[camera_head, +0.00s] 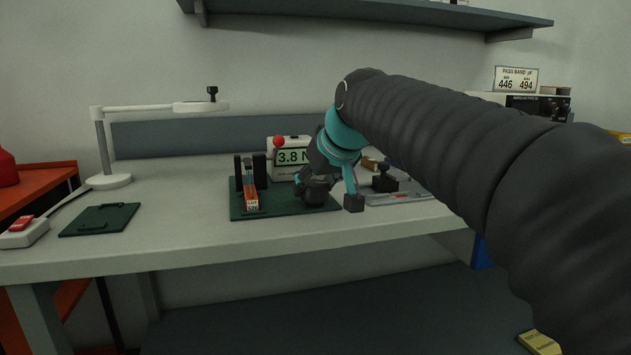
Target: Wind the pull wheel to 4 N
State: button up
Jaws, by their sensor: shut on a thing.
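The readout box (282,143) stands at the back of a dark green base (245,211) on the bench, and its green display shows 3.8 N. An orange tape reel (251,190) marked 526 stands between dark uprights at the base's left. My gripper (316,191) is low over the base's right part, shut on what seems to be the pull wheel. The wheel is mostly hidden behind my dark gripper and teal wrist, so its grip point and angle cannot be made out. A red ball (278,142) shows at the display's upper left.
A lamp stand (112,145) and a dark green mat (100,218) are at the left. A grey fixture with a black knob (385,180) is close right of my gripper. A pass band sign (516,80) reads 446 and 494. Bare bench lies between mat and base.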

jog(key=shift+f+m+h, duration=0.1)
jog(key=shift+m+h, duration=0.4)
jog(key=shift+m, duration=0.1)
jog(key=o, duration=1.2)
jog(key=shift+c, duration=0.2)
jog(key=v, duration=1.2)
jog(key=shift+s, duration=0.2)
jog(key=shift+d+f, duration=0.1)
jog(key=shift+f, duration=0.1)
jog(key=s+d+f+m+h, duration=0.1)
jog(key=s+d+f, duration=0.3)
jog(key=f, duration=0.7)
jog(key=s+d+f+m+g+h, duration=0.1)
jog(key=s+d+f, duration=0.4)
jog(key=s+f, duration=0.4)
jog(key=s+d+f+m+g+h, duration=0.1)
jog(key=s+d+f+m, duration=0.1)
jog(key=s+d+f, duration=0.2)
jog(key=s+f, duration=0.3)
jog(key=f, duration=0.5)
jog(key=shift+d+f, duration=0.35)
jog(key=shift+f, duration=0.05)
